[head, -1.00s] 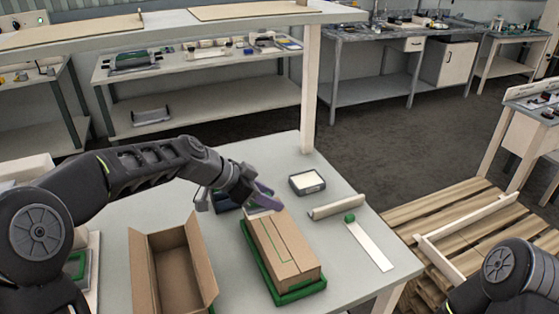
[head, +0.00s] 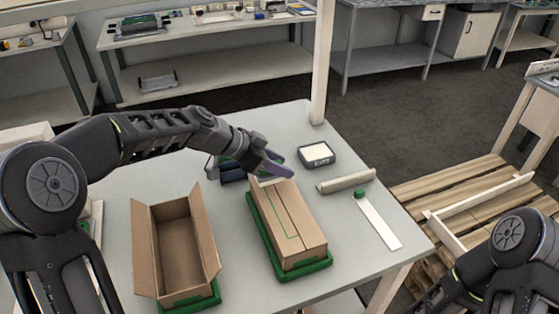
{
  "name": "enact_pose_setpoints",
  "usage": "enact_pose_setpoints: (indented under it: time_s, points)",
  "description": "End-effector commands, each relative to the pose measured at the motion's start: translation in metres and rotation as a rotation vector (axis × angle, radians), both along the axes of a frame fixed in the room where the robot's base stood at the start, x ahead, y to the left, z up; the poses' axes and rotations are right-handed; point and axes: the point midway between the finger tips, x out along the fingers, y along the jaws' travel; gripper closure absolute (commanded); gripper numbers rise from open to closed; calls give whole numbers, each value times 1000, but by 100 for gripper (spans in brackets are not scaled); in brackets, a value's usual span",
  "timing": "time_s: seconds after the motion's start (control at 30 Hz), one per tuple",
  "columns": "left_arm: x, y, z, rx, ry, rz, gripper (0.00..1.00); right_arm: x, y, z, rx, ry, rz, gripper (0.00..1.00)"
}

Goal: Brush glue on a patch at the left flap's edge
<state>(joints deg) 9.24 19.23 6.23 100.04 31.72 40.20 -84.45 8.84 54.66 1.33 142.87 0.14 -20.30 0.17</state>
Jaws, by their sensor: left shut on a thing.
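A closed cardboard box (head: 301,234) sits in a green tray (head: 305,270) on the table. A seam runs along its top between two flaps, and a thin green outline marks a patch along it. My left gripper (head: 276,167) is over the box's far end, shut on a tool, probably the brush. A pale strip of the brush (head: 270,181) shows under the fingers, close to the box's far edge; I cannot tell if it touches. A dark dish (head: 317,155) with a white filling, perhaps glue, stands to the right. My right gripper is out of view.
An open empty box (head: 178,248) stands left of the closed one. A roll (head: 346,181) and a white strip (head: 380,224) with a green knob (head: 360,194) lie on the right. A table post (head: 322,65) rises behind the dish. A wooden pallet (head: 455,207) is beyond the table.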

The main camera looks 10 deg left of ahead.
Motion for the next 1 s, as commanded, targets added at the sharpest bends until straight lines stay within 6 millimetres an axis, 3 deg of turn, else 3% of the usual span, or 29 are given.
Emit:
enact_pose_setpoints:
  time_s: [0.1, 0.3, 1.0]
  points:
    - [0, 0, -14, 0, 1, 1, 100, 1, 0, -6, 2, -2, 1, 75]
    - [0, 0, -25, 0, 0, 0, 100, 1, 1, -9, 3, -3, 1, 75]
    - [0, 0, -27, 0, -1, -1, 100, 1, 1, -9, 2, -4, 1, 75]
